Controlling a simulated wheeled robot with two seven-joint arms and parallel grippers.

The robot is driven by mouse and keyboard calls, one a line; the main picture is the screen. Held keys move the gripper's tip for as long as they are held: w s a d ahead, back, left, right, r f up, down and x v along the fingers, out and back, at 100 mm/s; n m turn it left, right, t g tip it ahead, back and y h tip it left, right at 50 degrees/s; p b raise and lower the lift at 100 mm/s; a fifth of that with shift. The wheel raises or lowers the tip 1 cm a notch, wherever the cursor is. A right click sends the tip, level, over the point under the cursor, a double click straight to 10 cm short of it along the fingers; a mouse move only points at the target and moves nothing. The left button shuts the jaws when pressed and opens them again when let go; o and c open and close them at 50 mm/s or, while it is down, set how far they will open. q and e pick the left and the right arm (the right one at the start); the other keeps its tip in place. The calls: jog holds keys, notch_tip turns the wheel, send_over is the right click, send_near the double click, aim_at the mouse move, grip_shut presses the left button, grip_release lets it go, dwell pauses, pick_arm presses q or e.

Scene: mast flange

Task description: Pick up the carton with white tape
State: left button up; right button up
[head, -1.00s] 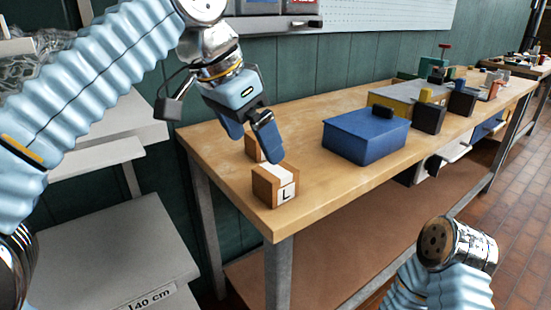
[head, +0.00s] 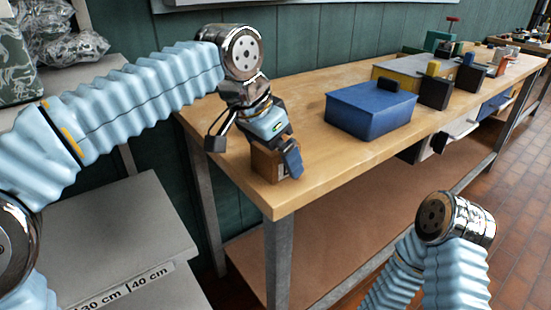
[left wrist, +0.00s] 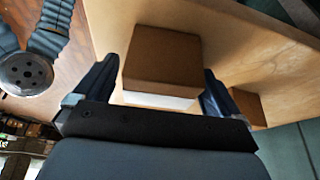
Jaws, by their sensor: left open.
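The carton with white tape (head: 263,166) is a small brown box near the front left corner of the workbench. My left gripper (head: 277,158) is over it, open, and hides most of its top and label in the head view. In the left wrist view the carton (left wrist: 162,62) lies between the two spread fingers of my left gripper (left wrist: 155,85), with a white strip along its lower edge. I cannot tell whether the fingers touch it. A second brown carton (left wrist: 248,107) shows beyond the right finger there; in the head view it is hidden. My right gripper is not in view.
A blue box (head: 368,112) stands on the workbench (head: 328,170) to the right of the carton. A yellow-grey case and dark bins stand farther back. The bench top between carton and blue box is clear. Grey steps (head: 110,225) stand at left.

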pick_arm(q)
jog(key=shift+w+d+f, duration=0.1)
jog(key=shift+f, duration=0.25)
jog(key=c, duration=1.2)
jog(key=shift+r, duration=0.2)
